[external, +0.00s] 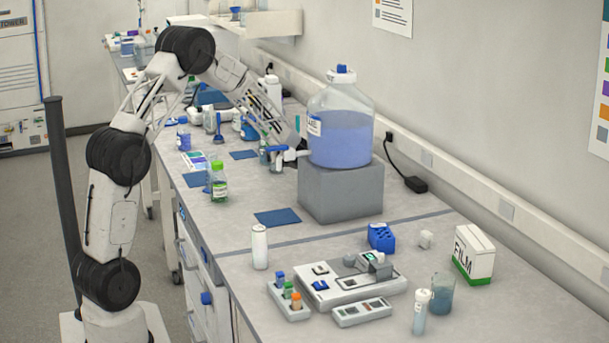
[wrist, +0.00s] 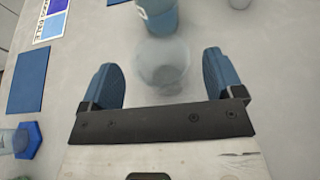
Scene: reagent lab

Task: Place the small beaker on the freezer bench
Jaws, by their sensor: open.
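A clear glass vessel (wrist: 163,66), apparently the small beaker, stands on the bench in the wrist view. My gripper (wrist: 160,78) is open, with one blue finger on each side of the vessel and visible gaps between. In the external view my gripper (external: 283,158) is low over the far bench section, left of the grey block; the small beaker cannot be made out there. Another beaker with blue-grey liquid (external: 441,294) stands on the near bench section. No label shows which surface is the freezer bench.
A blue container (wrist: 158,15) stands just beyond the clear vessel. A large carboy (external: 341,125) sits on a grey block (external: 340,193) right of my gripper.

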